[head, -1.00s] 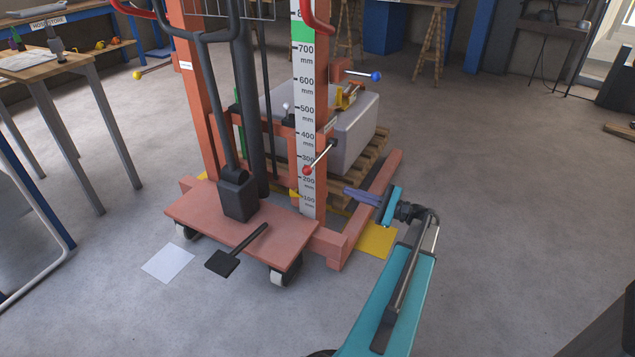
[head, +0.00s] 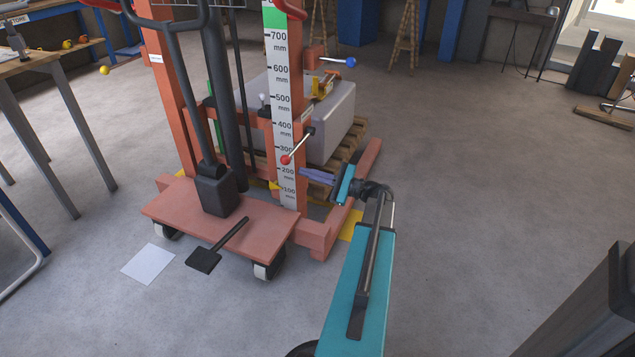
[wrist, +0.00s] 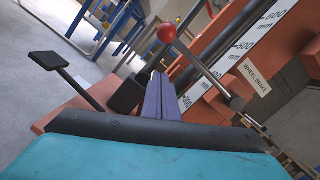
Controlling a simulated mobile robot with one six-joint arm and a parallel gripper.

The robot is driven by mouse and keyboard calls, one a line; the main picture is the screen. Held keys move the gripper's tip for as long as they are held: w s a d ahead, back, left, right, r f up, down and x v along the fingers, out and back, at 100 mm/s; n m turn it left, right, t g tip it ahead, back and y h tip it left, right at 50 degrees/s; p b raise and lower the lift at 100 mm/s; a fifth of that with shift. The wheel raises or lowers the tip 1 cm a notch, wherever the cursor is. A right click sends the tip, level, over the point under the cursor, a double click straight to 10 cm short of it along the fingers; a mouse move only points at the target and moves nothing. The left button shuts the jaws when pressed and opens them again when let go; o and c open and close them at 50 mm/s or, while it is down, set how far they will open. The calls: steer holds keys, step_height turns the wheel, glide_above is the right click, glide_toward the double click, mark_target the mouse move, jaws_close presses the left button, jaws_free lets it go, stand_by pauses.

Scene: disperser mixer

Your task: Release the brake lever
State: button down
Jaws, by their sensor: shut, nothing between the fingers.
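The brake lever (head: 299,145) is a thin metal rod with a red ball knob on the orange lift's right mast. Its rod slants down and left to the knob. In the wrist view, the lever (wrist: 200,64) has its knob at the upper left, and a "WHEEL BRAKE" label (wrist: 255,78) sits beside its pivot. My gripper (head: 303,173) has purple fingers, shut and empty, just right of and below the knob in the head view. In the wrist view, the fingertips (wrist: 160,76) appear below the knob, with a visible gap.
A second lever with a blue knob (head: 350,62) is higher on the mast. A grey box (head: 330,130) on a wooden pallet stands behind. The pink base plate (head: 170,212) and a black foot pedal (head: 203,259) are lower left. Floor to the right is clear.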

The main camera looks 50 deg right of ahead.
steer(key=shift+w+a+r+b, duration=0.2)
steer(key=shift+a+r+b, duration=0.05)
steer(key=shift+a+r, duration=0.25)
steer(key=shift+w+a+r+b, duration=0.25)
steer(key=shift+a+r, duration=0.15)
steer(key=shift+r, duration=0.25)
steer(key=shift+w+a+r+b, duration=0.2)
steer(key=shift+a+r+b, duration=0.05)
steer(key=shift+a+r, duration=0.25)
steer(key=shift+w+r+p, duration=0.1)
steer(key=shift+r+p, duration=0.15)
steer(key=shift+p, duration=0.05)
